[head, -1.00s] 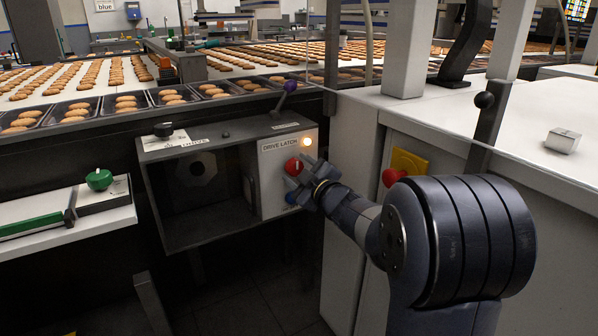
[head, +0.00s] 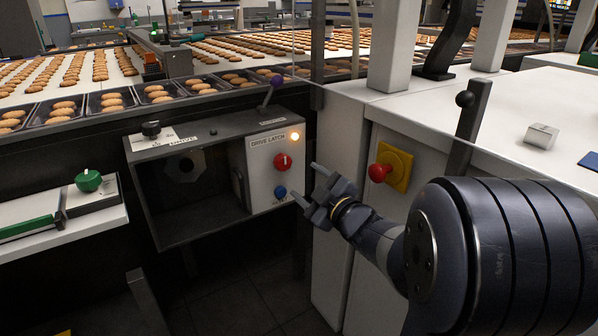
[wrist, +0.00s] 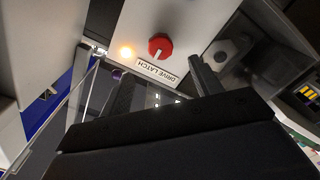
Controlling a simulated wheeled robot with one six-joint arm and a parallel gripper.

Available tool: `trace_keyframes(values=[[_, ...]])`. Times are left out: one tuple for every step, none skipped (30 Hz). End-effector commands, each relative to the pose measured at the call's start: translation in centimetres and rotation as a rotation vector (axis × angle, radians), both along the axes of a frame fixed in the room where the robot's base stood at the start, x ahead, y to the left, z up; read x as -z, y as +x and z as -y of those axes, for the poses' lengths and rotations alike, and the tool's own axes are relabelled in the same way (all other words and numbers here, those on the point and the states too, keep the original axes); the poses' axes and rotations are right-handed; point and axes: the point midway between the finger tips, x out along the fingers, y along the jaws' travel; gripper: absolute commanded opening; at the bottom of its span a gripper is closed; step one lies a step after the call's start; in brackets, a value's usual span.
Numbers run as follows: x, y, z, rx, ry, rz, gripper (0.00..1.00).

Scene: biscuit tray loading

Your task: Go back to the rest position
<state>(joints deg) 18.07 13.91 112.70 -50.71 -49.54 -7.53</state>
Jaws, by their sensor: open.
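My gripper (head: 308,184) is open and empty in the head view, its two fingers spread, to the right of the drive latch panel (head: 265,172) and apart from it. The blue button is not visible there.
A red button on a yellow plate (head: 398,170) is on the white cabinet right of my gripper. A purple-knobbed lever (head: 271,92) stands above the panel. Biscuit trays (head: 105,103) line the conveyor behind. A green knob (head: 88,180) is at left. Dark floor lies open below.

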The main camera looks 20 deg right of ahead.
Motion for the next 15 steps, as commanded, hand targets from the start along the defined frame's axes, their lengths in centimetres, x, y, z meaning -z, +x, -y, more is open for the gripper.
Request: trace_keyframes(values=[[-0.11,-0.46,0.2,0.002,0.0,-0.001,0.61],[-0.11,-0.63,0.24,0.002,0.0,0.001,0.61],[-0.08,-0.8,0.26,0.001,0.0,0.001,0.61],[-0.06,-0.89,0.27,0.001,0.0,0.001,0.61],[-0.03,-0.95,0.28,0.0,0.001,0.001,0.61],[0.0,-0.99,0.28,-0.001,0.001,0.0,0.61],[0.01,-1.0,0.28,-0.001,0.001,0.0,0.61],[0.02,-1.0,0.27,-0.001,0.001,0.0,0.61],[0.03,-0.99,0.28,-0.001,0.001,0.0,0.61],[0.03,-0.98,0.28,-0.001,0.001,0.0,0.61],[0.03,-0.98,0.28,-0.001,0.001,0.0,0.61],[0.02,-0.97,0.28,-0.001,0.001,0.0,0.61],[0.03,-0.96,0.27,-0.001,0.001,0.0,0.61],[0.03,-0.94,0.26,-0.001,0.001,0.0,0.61],[0.04,-0.83,0.23,-0.001,0.0,0.001,0.61]])
